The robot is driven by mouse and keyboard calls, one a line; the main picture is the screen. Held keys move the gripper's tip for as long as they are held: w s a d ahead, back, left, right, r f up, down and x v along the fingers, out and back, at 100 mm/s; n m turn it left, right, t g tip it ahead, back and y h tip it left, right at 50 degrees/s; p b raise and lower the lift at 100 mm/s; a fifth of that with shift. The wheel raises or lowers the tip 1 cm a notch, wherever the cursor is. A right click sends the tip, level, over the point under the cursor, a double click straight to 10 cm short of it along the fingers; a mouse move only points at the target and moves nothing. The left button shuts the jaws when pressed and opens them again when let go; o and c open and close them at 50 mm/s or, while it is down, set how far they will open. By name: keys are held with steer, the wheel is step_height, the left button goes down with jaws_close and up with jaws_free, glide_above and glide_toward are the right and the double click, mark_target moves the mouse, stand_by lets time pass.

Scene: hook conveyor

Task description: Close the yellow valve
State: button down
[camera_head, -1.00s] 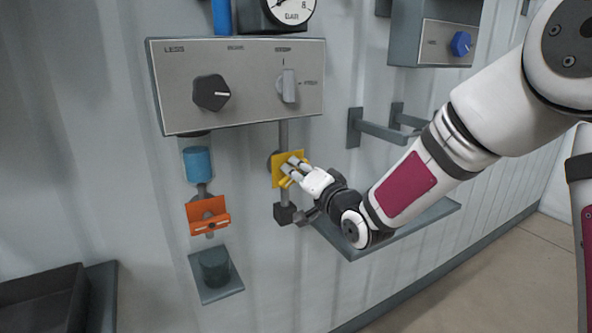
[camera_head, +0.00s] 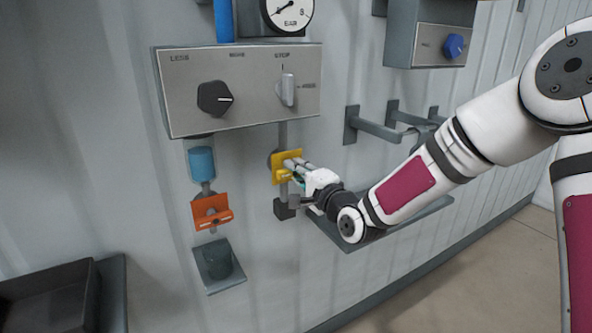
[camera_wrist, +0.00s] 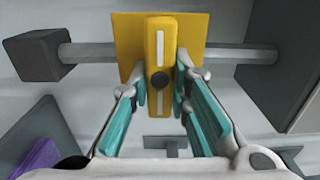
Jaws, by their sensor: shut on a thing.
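The yellow valve (camera_head: 279,172) sits on a vertical grey pipe below the control box. In the wrist view its yellow handle bar (camera_wrist: 161,68) lies across the pipe, in front of a square yellow plate (camera_wrist: 129,45). My gripper (camera_head: 294,168) reaches it from the right. In the wrist view my gripper (camera_wrist: 160,88) has its teal-padded fingers on both sides of the handle bar, shut on it. In the head view the fingers and hand hide part of the valve.
An orange valve (camera_head: 211,212) hangs on the pipe to the left, below a blue cylinder (camera_head: 201,163). The control box (camera_head: 251,99) with its knobs is above. A grey shelf (camera_head: 413,219) runs below my arm, and wall brackets (camera_head: 376,130) stand out to the right.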

stand_by(0.4)
steer(key=c, duration=1.5)
jaws_free()
steer(key=shift+d, duration=0.1)
steer(key=v, duration=1.2)
